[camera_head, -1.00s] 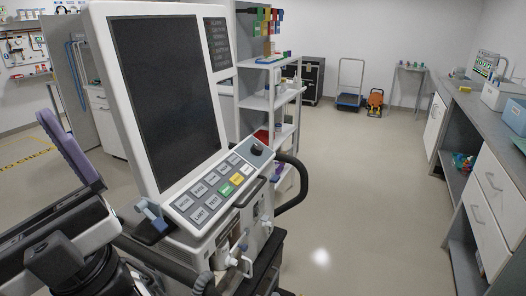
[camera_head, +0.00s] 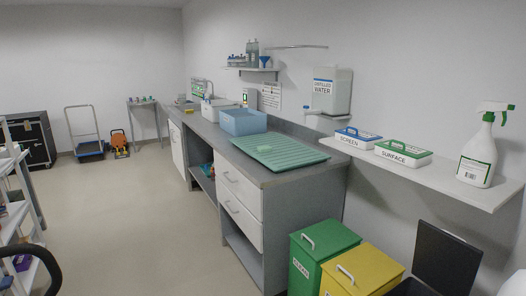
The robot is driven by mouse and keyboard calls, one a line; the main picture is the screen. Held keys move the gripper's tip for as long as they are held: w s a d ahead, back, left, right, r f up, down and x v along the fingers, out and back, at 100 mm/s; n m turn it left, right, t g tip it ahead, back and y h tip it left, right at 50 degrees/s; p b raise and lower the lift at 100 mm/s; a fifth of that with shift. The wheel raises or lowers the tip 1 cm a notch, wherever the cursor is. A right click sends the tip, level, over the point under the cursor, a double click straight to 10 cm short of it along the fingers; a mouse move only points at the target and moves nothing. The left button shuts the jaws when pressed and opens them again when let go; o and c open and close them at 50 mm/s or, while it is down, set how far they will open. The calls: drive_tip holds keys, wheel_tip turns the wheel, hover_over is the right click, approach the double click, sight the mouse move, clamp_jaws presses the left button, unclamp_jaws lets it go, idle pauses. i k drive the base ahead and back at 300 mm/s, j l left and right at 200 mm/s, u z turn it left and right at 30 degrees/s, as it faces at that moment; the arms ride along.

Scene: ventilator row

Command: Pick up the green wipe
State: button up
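No single item can be named for certain as the green wipe. A white box with a green lid, labelled SURFACE (camera_head: 403,154), sits on the white wall shelf at the right. A pale green, flat, soft-looking piece (camera_head: 284,148) lies on the ribbed green tray (camera_head: 262,158) on the grey counter; it is too small to tell clearly what it is. A similar white box with a blue lid, labelled SCREEN (camera_head: 357,138), stands left of the SURFACE box. My gripper is not in view.
The grey counter (camera_head: 205,133) runs along the right wall, with a blue bin (camera_head: 243,122) on it. A spray bottle (camera_head: 480,150) stands on the shelf (camera_head: 450,182). Green (camera_head: 325,245) and yellow (camera_head: 362,270) lidded bins stand below. The floor at left centre is clear.

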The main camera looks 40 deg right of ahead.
sight(264, 149)
drive_tip(key=i+l+z, duration=0.1)
drive_tip(key=z, duration=1.15)
drive_tip(key=i+u, duration=0.25)
drive_tip(key=i, duration=0.3)
drive_tip(key=i+l+u, duration=0.2)
drive_tip(key=i, duration=0.35)
drive_tip(key=i+j+u, duration=0.15)
drive_tip(key=i+u, duration=0.15)
drive_tip(key=i, duration=0.5)
drive_tip(key=i+u, duration=0.3)
drive_tip(key=i, duration=0.45)
drive_tip(key=i+l+u, duration=0.35)
drive_tip(key=i, duration=0.45)
drive_tip(key=i+u, duration=0.85)
drive_tip(key=i+j+u, duration=0.1)
drive_tip(key=i, duration=0.35)
drive_tip(key=i+j+u, duration=0.1)
drive_tip(key=i, duration=0.35)
drive_tip(key=z, duration=1.4)
